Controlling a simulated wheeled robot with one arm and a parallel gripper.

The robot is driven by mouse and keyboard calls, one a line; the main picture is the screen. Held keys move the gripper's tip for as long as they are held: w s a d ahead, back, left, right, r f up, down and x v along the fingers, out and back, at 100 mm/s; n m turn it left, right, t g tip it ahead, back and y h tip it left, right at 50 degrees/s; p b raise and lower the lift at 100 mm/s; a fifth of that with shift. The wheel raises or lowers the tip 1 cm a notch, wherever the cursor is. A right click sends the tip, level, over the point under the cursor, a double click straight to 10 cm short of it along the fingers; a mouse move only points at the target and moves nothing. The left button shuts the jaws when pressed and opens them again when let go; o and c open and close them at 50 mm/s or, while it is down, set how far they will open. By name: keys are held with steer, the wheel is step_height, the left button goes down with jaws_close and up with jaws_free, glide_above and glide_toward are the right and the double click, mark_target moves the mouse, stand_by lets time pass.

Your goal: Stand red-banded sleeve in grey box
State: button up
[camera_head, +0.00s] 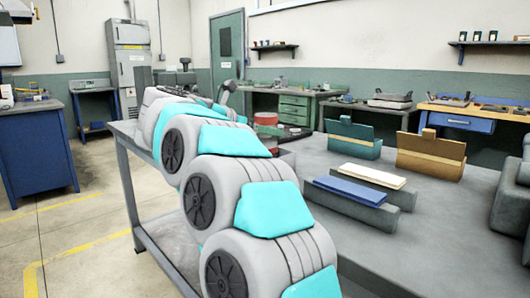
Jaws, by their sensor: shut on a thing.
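My arm crosses the middle of the view and hides much of the bench behind it. My gripper is not visible; the far end of the arm and whatever it holds are hidden. A red cylindrical thing (265,118) shows just past the arm, partly covered by it; I cannot tell whether it is the red-banded sleeve. I cannot single out the grey box for certain. A grey blocky thing (508,208) stands at the right edge, cut off by the frame.
On the grey bench (440,235) stand a teal holder (352,140), a tan holder (430,157) and low grey blocks with a blue plate (350,190) and a white plate (373,176). The bench's right front is bare. A blue cabinet (35,150) stands left across open floor.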

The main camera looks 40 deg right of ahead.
steer(key=shift+f, duration=2.55)
steer(key=shift+f, duration=0.2)
steer(key=o, duration=1.5)
steer(key=shift+r, duration=0.2)
steer(key=b+v, duration=0.2)
steer(key=v, duration=1)
